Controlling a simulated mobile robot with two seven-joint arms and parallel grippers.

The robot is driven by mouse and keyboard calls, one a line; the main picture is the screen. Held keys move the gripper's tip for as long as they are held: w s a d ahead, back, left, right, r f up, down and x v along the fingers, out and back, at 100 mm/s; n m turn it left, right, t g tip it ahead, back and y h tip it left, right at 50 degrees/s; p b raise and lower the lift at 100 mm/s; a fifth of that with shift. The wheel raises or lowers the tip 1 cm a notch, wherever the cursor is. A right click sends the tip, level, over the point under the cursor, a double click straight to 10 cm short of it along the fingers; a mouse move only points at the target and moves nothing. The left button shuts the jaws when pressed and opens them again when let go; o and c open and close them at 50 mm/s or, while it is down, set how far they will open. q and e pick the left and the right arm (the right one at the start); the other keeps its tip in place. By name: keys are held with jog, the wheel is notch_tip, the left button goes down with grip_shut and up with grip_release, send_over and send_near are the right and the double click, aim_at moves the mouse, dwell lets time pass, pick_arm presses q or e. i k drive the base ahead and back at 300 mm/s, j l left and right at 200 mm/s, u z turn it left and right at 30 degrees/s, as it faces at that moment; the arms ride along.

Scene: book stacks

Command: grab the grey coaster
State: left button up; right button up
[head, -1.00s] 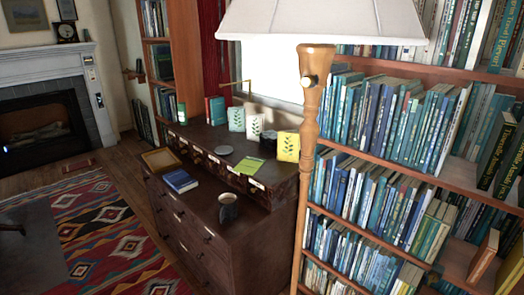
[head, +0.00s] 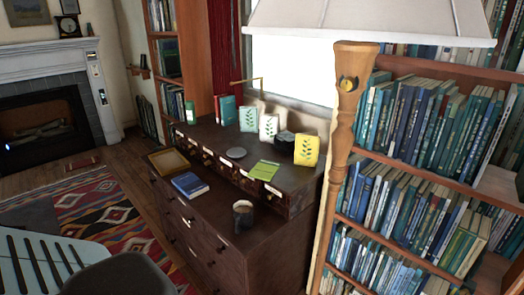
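The grey coaster (head: 236,153) is a small round disc lying flat on the raised back shelf of the dark wooden desk (head: 255,245). It lies to the left of a yellow-green paper (head: 264,170) and in front of the upright cards. Nothing covers it. Neither gripper shows in the head view. A pale slotted part and a dark rounded part at the lower left look like parts of my own body.
A mug (head: 243,214), a blue book (head: 189,185) and a wooden tray (head: 168,161) sit on the lower desktop. Cards, including a yellow one (head: 307,151), stand behind the coaster. A lamp post (head: 345,140) stands at the desk's right, before the bookshelves. A patterned rug (head: 100,215) covers floor at left.

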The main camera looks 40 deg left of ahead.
aim_at(234, 152)
jog(key=j+z, duration=0.3)
jog(key=j, duration=0.3)
jog(key=j+z, duration=0.3)
jog(key=j, duration=0.3)
jog(key=k+j+z, duration=0.1)
jog(key=j+z, duration=0.2)
jog(key=j, duration=0.25)
jog(key=k+j, duration=0.1)
jog(key=j, duration=0.35)
jog(key=k+j, duration=0.1)
jog(key=j, duration=0.35)
jog(key=k+j+z, duration=0.1)
jog(key=j, duration=0.4)
jog(key=k+j, duration=0.1)
jog(key=j, duration=0.35)
jog(key=k+j, duration=0.15)
jog(key=j, duration=0.3)
jog(key=k+j+z, duration=0.1)
jog(key=j, duration=0.35)
